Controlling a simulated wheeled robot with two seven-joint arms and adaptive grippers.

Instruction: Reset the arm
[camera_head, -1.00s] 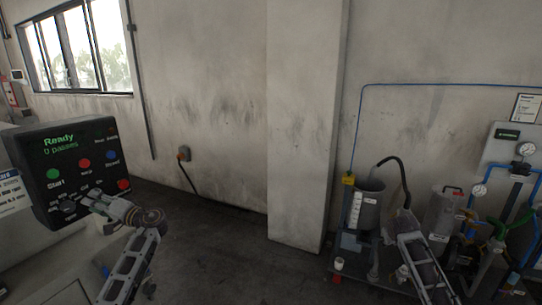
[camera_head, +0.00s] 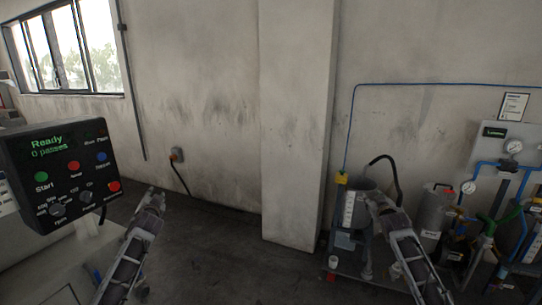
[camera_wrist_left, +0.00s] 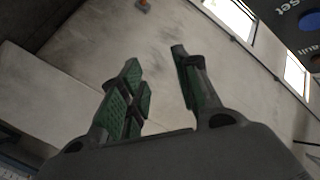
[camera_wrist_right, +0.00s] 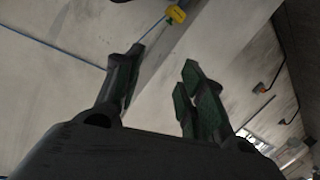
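My left gripper (camera_wrist_left: 157,62) is open in the left wrist view, with nothing between its green-padded fingers. In the head view, my left arm rises from the bottom to the right of the black control box (camera_head: 62,172), apart from its buttons and knobs; the fingers are hardly visible there. The box's screen reads "Ready" and "0 passes". My right gripper (camera_wrist_right: 164,57) is open and empty in the right wrist view. In the head view, my right arm reaches up in front of the grey cylindrical vessel (camera_head: 360,207) and partly hides it.
At the right stand a metal canister (camera_head: 433,212) and a gauge panel (camera_head: 497,150) with blue and green pipes. A wall socket (camera_head: 177,154) with a cable and a concrete pillar (camera_head: 297,130) are behind. The floor (camera_head: 215,235) between my arms is clear.

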